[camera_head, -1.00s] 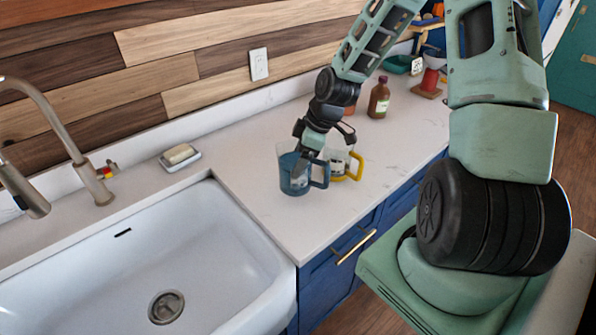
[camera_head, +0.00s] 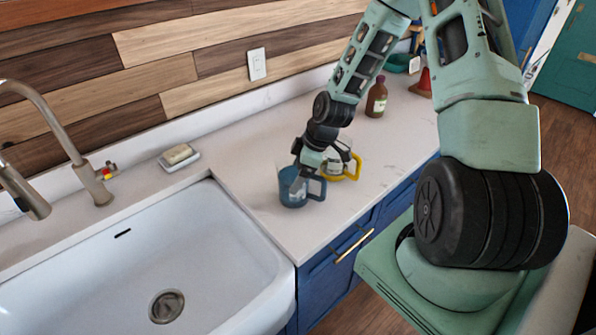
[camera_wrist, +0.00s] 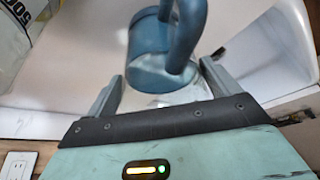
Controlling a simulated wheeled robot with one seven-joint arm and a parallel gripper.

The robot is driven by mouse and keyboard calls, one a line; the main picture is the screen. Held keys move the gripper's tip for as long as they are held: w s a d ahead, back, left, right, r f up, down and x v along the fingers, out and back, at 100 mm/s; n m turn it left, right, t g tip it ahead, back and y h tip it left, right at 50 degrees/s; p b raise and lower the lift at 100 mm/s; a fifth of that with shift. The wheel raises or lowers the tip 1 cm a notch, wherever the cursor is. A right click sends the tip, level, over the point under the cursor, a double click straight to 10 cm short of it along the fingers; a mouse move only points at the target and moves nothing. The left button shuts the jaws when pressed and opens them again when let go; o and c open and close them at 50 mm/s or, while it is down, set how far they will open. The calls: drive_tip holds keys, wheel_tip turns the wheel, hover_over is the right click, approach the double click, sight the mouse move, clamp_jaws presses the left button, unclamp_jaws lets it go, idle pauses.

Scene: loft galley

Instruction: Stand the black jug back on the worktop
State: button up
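No plainly black jug shows; the jug at my gripper looks dark slate-blue. This blue jug (camera_head: 294,190) is near the worktop's front edge, right of the sink, its handle to the right. In the wrist view the blue jug (camera_wrist: 158,62) lies between my two fingers, with its handle across the view. My gripper (camera_head: 303,172) is at its upper part and moves with it, so it seems shut on it; the exact contact is unclear. The jug looks roughly upright in the head view. I cannot tell whether its base touches the worktop (camera_head: 250,205).
A white jug with a yellow handle (camera_head: 353,168) stands close behind and right, partly hidden by my gripper. A brown bottle (camera_head: 376,98) stands farther back. The sink (camera_head: 150,250) opens on the left, with a soap dish (camera_head: 180,158) behind it. Worktop left of the jug is clear.

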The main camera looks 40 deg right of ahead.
drive_tip(key=shift+o, duration=0.6)
drive_tip(key=b+v, duration=0.1)
drive_tip(key=v, duration=1.1)
drive_tip(key=s+a+r+g+h, duration=0.1)
drive_tip(key=s+a, duration=0.2)
drive_tip(key=a, duration=0.6)
drive_tip(key=s+a+r+g, duration=0.2)
drive_tip(key=s+a, duration=0.1)
drive_tip(key=a, duration=0.5)
drive_tip(key=s+a+r, duration=0.2)
drive_tip(key=s+a, duration=0.3)
drive_tip(key=s, duration=0.2)
drive_tip(key=s+a+r+m+h, duration=0.1)
drive_tip(key=s+a+r, duration=0.2)
drive_tip(key=s+a, duration=0.3)
drive_tip(key=shift+s+a+m+h, duration=0.3)
drive_tip(key=shift+s+a, duration=0.05)
drive_tip(key=shift+s, duration=0.35)
